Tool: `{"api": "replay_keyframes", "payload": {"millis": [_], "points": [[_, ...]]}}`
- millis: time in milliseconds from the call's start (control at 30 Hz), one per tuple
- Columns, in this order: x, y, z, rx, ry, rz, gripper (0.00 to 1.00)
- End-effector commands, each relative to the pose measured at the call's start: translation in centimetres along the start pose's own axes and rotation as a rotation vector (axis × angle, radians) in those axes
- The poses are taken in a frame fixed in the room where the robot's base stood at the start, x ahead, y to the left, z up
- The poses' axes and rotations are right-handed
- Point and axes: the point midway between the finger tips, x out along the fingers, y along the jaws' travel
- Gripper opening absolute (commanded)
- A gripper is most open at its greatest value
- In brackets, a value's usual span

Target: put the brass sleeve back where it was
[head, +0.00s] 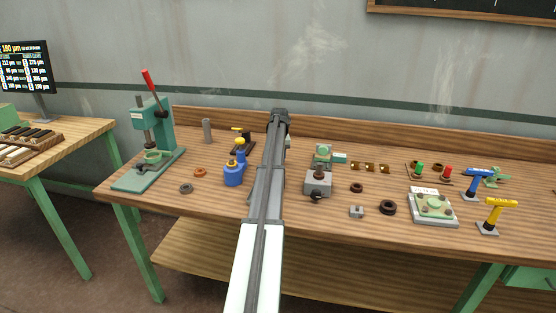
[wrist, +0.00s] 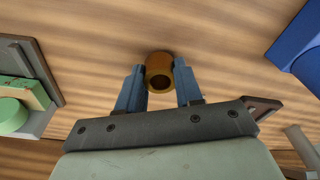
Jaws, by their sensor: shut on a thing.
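The brass sleeve (wrist: 159,72), a short golden-brown ring with a dark bore, is between the two blue-grey fingers of my gripper (wrist: 157,80) in the wrist view. The gripper is shut on it, with wood tabletop behind; its height above the wood is hard to tell. In the head view my arm hides the fingers and the held sleeve.
A green press (head: 158,130), blue bottle (head: 233,174) and grey post (head: 207,130) stand left of my arm. A grey block (head: 318,183), dark rings (head: 388,207), a green-topped gauge plate (head: 433,206) and blue and yellow stands (head: 498,204) are right. The wooden bench's front edge is mostly clear.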

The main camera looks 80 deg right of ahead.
Motion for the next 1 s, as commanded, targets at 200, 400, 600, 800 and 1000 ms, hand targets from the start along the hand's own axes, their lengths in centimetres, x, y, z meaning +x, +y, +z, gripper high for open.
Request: {"api": "replay_keyframes", "payload": {"millis": [200, 400, 600, 800, 1000], "points": [[0.72, 0.00, 0.09, 0.000, 0.001, 0.000, 0.00], [0.87, 0.00, 0.11, 0.000, 0.000, 0.000, 0.00], [1.03, 0.00, 0.13, 0.000, 0.000, 0.000, 0.47], [1.02, 0.00, 0.13, 0.000, 0.000, 0.000, 0.61], [0.95, 0.00, 0.12, 0.000, 0.000, 0.000, 0.61]]}}
